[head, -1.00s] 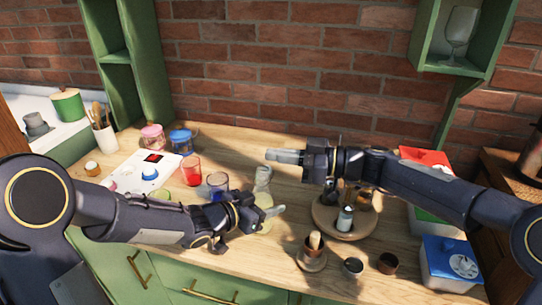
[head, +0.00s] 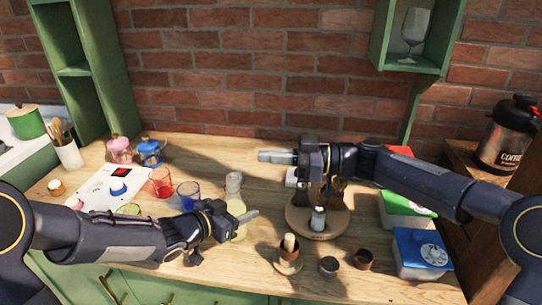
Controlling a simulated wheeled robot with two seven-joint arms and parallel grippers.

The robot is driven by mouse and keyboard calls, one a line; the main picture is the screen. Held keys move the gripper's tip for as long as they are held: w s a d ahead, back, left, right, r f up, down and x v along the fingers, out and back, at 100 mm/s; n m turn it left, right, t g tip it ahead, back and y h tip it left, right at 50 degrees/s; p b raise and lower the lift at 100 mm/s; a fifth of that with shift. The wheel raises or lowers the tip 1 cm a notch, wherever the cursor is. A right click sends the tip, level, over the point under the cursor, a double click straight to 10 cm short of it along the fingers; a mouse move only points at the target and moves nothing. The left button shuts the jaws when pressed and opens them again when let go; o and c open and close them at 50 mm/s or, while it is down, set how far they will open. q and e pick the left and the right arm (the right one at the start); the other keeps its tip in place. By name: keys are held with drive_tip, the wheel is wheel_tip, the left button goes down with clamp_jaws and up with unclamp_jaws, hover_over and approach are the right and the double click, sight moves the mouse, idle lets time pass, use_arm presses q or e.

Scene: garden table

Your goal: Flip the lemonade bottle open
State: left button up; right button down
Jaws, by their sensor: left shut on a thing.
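The lemonade bottle (head: 234,186) is clear glass with pale yellow liquid low in it. It stands upright on the counter, left of the middle in the head view. My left gripper (head: 246,218) is shut on the bottle's lower part and partly hides it. Its fingers point right. My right gripper (head: 275,157) is above and behind the bottle, to its right, apart from it, with its fingers pointing left. I see its fingers side-on and cannot tell the gap. The state of the bottle's top is too small to make out.
A round wooden tray (head: 296,222) with several bottles stands under my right arm. Red (head: 161,182) and blue (head: 188,195) glasses stand left of the lemonade bottle. Small cups (head: 328,267) are near the front edge, and a blue-lidded box (head: 420,250) is at right.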

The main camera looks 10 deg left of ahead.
use_arm(q)
drive_tip(key=o, duration=1.5)
drive_tip(key=shift+c, duration=0.2)
drive_tip(key=s+a+r+n+g+y+p, duration=0.1)
drive_tip(key=s+a+r+n+y+p, duration=0.2)
drive_tip(key=s+a, duration=0.4)
drive_tip(key=s+a+r+n+y+p, duration=0.1)
drive_tip(key=s+a+r+n+y, duration=0.35)
drive_tip(key=s+a, duration=0.25)
drive_tip(key=s+d+f+n+g+h+p, duration=0.1)
drive_tip(key=s+d+g, duration=0.4)
drive_tip(key=s, duration=0.9)
drive_tip(key=shift+s+d+f+h, duration=0.15)
drive_tip(key=shift+s+d+h, duration=0.2)
drive_tip(key=shift+d+h, duration=0.65)
use_arm(e)
drive_tip(key=s+d+f+m+t+h, duration=0.2)
drive_tip(key=s+d+m, duration=0.4)
drive_tip(key=s+d, duration=0.3)
drive_tip(key=s+d+f+m+t+h, duration=0.2)
drive_tip(key=s+d+f+m+h, duration=0.2)
drive_tip(key=s+d+m+h, duration=0.3)
drive_tip(key=s+d+f+m+t+h, duration=0.2)
drive_tip(key=s+d+f+m+h, duration=0.2)
drive_tip(key=s+d+m, duration=0.3)
drive_tip(key=s+d+h, duration=0.1)
drive_tip(key=s+d, duration=0.2)
drive_tip(key=s, duration=0.2)
drive_tip(key=shift+s+d, duration=0.3)
drive_tip(key=shift+s, duration=0.1)
